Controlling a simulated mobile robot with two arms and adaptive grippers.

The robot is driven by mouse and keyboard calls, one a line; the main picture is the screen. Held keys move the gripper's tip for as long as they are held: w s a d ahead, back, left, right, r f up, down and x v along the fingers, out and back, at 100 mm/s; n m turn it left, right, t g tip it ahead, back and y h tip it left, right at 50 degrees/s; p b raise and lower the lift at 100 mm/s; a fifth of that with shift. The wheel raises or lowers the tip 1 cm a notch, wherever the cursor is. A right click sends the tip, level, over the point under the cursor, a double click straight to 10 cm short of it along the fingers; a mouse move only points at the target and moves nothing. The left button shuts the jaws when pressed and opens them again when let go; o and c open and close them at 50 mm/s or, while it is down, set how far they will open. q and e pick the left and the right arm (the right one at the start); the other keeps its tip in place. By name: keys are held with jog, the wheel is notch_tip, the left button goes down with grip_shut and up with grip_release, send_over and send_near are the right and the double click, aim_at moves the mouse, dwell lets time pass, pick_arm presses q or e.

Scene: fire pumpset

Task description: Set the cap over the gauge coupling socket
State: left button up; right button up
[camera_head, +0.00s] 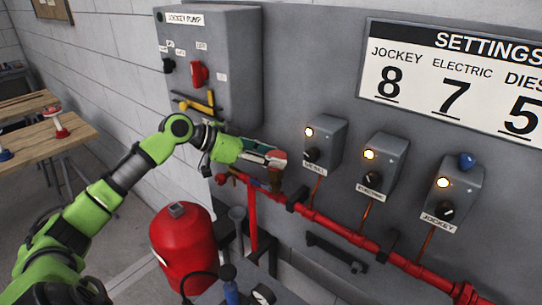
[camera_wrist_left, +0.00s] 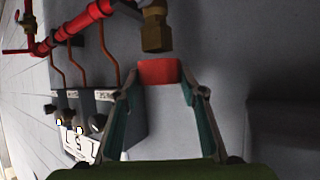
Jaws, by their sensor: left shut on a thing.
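A red cap (camera_wrist_left: 158,71) is held between the fingertips of my left gripper (camera_wrist_left: 158,82) in the left wrist view. In the head view the left gripper (camera_head: 276,156) is at the panel, with the red cap (camera_head: 281,154) at its tip. A brass socket (camera_wrist_left: 156,30), which looks like the gauge coupling socket, is just beyond the cap in the left wrist view, with a small gap showing between them. In the head view the brass socket (camera_head: 275,181) is just below the gripper at the red pipe's end, partly hidden. My right gripper is not in view.
The jockey pump box (camera_head: 218,60) is above the gripper. A red tank (camera_head: 182,250) stands below. Wooden tables (camera_head: 50,140) are at left.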

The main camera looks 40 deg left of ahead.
aim_at(271, 170)
pick_arm(q)
jog(key=shift+f, duration=0.25)
dwell(0.7)
jog(key=shift+f+b, duration=0.9)
jog(key=shift+f, duration=0.05)
jog(key=shift+f+b, duration=0.55)
jog(key=shift+f, duration=0.2)
dwell(0.6)
jog(key=o, duration=1.2)
jog(key=shift+o, duration=0.2)
jog(key=v, duration=1.2)
